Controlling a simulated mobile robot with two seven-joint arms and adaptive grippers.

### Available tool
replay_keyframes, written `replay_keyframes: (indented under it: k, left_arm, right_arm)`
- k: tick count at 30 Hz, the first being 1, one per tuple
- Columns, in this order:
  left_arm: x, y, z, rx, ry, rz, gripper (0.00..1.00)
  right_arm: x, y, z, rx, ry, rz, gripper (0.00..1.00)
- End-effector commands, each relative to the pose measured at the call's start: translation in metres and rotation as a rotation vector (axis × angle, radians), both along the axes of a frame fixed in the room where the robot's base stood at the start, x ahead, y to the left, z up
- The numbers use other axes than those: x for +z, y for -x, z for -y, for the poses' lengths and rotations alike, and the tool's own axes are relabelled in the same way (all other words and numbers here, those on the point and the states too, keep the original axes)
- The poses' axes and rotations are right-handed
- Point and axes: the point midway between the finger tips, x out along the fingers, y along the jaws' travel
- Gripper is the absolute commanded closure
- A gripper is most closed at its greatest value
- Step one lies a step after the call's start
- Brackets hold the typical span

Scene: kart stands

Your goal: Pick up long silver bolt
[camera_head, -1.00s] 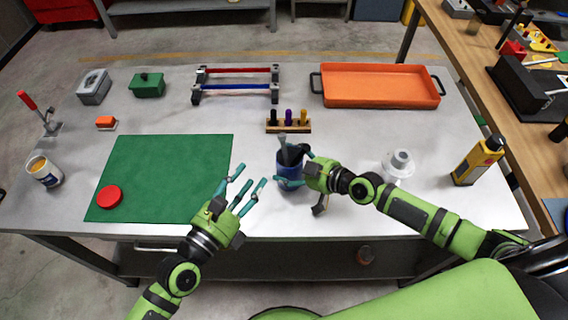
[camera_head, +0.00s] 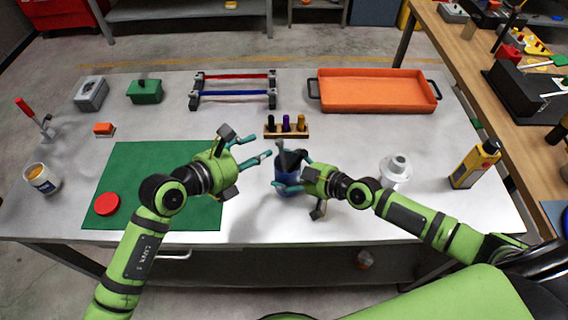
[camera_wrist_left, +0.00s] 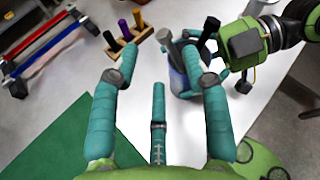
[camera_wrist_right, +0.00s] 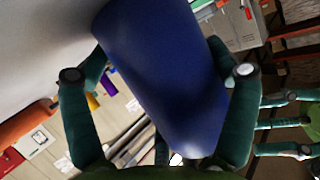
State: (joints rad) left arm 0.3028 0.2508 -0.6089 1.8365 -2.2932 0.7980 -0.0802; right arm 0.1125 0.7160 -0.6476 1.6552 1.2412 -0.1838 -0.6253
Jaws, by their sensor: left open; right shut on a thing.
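A blue cup (camera_head: 286,184) stands on the grey table, with a grey bolt-like piece (camera_head: 280,150) and dark pieces sticking up from it. In the left wrist view the grey bolt-like piece (camera_wrist_left: 168,46) rises from the cup beside a black-handled piece (camera_wrist_left: 208,32). My right gripper (camera_head: 290,184) is shut on the blue cup, which fills the right wrist view (camera_wrist_right: 165,70). My left gripper (camera_head: 252,148) is open and empty, left of the cup's top, with its fingers pointing toward it. The cup's inside is hidden.
A small wooden rack (camera_head: 287,135) with black, purple and yellow pieces stands just behind the cup. A green mat (camera_head: 140,215) with a red disc (camera_head: 107,203) lies left. An orange tray (camera_head: 375,92) is at the back right. A white flanged part (camera_head: 395,170) and yellow bottle (camera_head: 474,165) stand right.

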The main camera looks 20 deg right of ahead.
Motion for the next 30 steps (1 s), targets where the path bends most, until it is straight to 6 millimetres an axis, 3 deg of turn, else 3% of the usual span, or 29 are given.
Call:
replay_keyframes:
  k: [3, 11, 18, 29, 30]
  left_arm:
    - [-0.006, -0.009, 0.017, -0.001, 0.003, 0.0, 0.53]
    - [-0.014, -0.018, 0.034, -0.001, 0.001, 0.001, 0.53]
    - [-0.027, -0.032, 0.063, -0.001, 0.001, 0.001, 0.53]
    - [-0.031, -0.037, 0.07, 0.0, 0.0, 0.002, 0.53]
    - [-0.031, -0.037, 0.07, 0.0, 0.0, 0.002, 0.65]
  right_arm:
    - [0.0, 0.0, 0.0, 0.0, -0.001, 0.001, 0.46]
    - [0.0, 0.0, 0.0, -0.001, 0.0, 0.0, 0.46]
    - [0.0, 0.0, 0.0, 0.0, 0.0, 0.0, 0.46]
    - [0.0, 0.0, 0.0, 0.0, 0.0, 0.0, 0.46]
    - [0.0, 0.0, 0.0, 0.0, 0.0, 0.0, 0.46]
